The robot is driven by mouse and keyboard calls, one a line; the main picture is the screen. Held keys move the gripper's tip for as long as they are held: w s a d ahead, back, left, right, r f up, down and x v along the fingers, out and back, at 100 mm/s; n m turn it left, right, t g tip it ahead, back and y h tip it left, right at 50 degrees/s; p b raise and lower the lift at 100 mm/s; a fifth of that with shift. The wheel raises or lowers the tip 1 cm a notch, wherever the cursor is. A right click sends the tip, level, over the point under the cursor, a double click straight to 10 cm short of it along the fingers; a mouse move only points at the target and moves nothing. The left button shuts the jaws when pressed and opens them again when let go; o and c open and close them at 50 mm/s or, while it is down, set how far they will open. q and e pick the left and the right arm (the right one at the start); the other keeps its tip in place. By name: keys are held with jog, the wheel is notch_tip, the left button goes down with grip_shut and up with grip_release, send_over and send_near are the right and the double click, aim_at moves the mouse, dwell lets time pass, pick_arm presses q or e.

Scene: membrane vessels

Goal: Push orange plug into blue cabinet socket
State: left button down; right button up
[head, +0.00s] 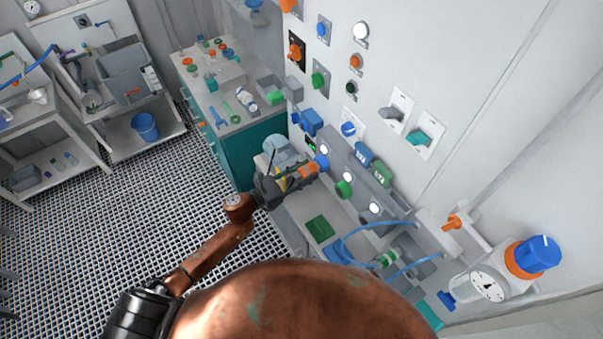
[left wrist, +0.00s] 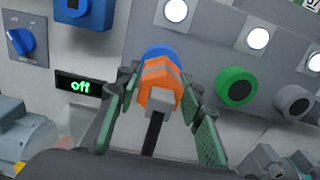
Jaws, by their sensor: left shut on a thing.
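The orange plug (head: 308,170) is in my left gripper (head: 296,174), close in front of the sloped grey cabinet panel. The blue socket (head: 322,161) is directly behind the plug's front end. In the left wrist view, the orange plug (left wrist: 159,84) sits between the two green-padded fingers of my left gripper (left wrist: 160,100), with a grey stem and black cable end toward the camera. The plug covers most of the blue socket (left wrist: 160,51); only its upper rim shows. The plug's front lines up with the socket, but I cannot tell how deep it sits. My right gripper is out of view.
A green socket (left wrist: 236,87) and a grey socket (left wrist: 293,102) are right of the blue one, with lit white lamps above. A display (left wrist: 82,87) reads "off" at left. Blue hoses (head: 375,228) and a gauge (head: 488,286) stand lower right in the head view.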

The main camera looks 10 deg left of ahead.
pick_arm(q)
jog(key=shift+b, duration=0.8)
dwell(2.0)
jog(key=shift+w+d+r, duration=0.1)
jog(key=shift+w+d, duration=0.35)
dwell(0.5)
jog(key=c, duration=1.2)
grip_release()
jog(key=v, duration=1.2)
